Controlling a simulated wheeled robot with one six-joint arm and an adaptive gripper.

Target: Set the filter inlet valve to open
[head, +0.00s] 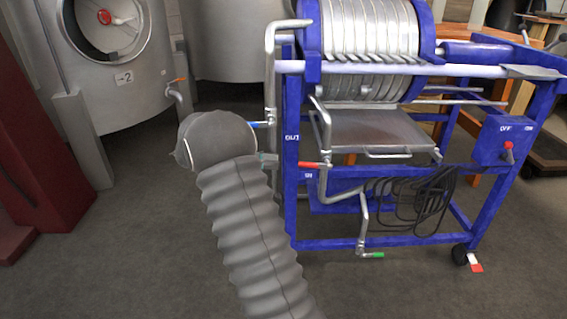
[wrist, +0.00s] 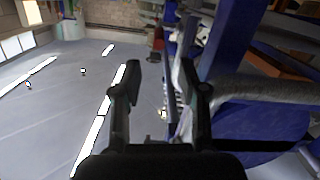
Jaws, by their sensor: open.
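The plate filter (head: 368,40) stands on a blue wheeled frame, right of centre in the head view. A red-handled valve (head: 310,165) sits on its left side pipe, the handle pointing left, roughly level. A small label beside it seems to read "IN". A blue-handled valve (head: 258,125) is on the pipe further left, and a green-handled one (head: 372,255) is low down. My gripper (wrist: 161,72) is open in the wrist view, with no valve clearly visible between its fingers. In the head view my sleeved arm hides it.
A steel tank (head: 115,60) with an orange-handled tap (head: 178,80) stands at the left. A switch box (head: 505,140) is on the frame's right side. A black coiled cable (head: 420,200) hangs under the drip tray (head: 365,131). The floor in front is clear.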

